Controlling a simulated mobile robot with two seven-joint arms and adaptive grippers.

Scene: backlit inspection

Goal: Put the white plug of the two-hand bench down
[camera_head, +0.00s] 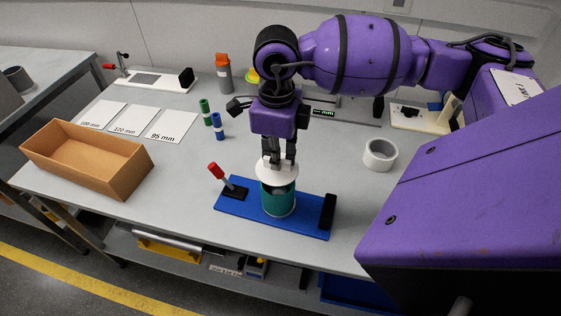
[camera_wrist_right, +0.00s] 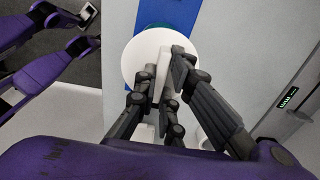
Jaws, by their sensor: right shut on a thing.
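The white plug (camera_head: 268,170), a wide round disc with an upright grip, is in my right gripper (camera_head: 278,160). The right wrist view shows the disc (camera_wrist_right: 133,65) and the fingers (camera_wrist_right: 165,85) shut on its grip. The disc is over the teal cylinder (camera_head: 278,203), covering the back of its top. I cannot tell whether they touch. The cylinder stands on a blue base (camera_head: 305,215) with a red-handled clamp (camera_head: 217,172) at left and a black block (camera_head: 328,211) at right. My left gripper (camera_wrist_right: 70,16) shows only in the right wrist view; its jaws are unclear.
An open cardboard box (camera_head: 125,172) stands at left. Behind it lie several white labelled cards (camera_head: 170,125). Green (camera_head: 206,112) and blue (camera_head: 217,126) cylinders stand left of my right gripper. Bare table lies between the box and base.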

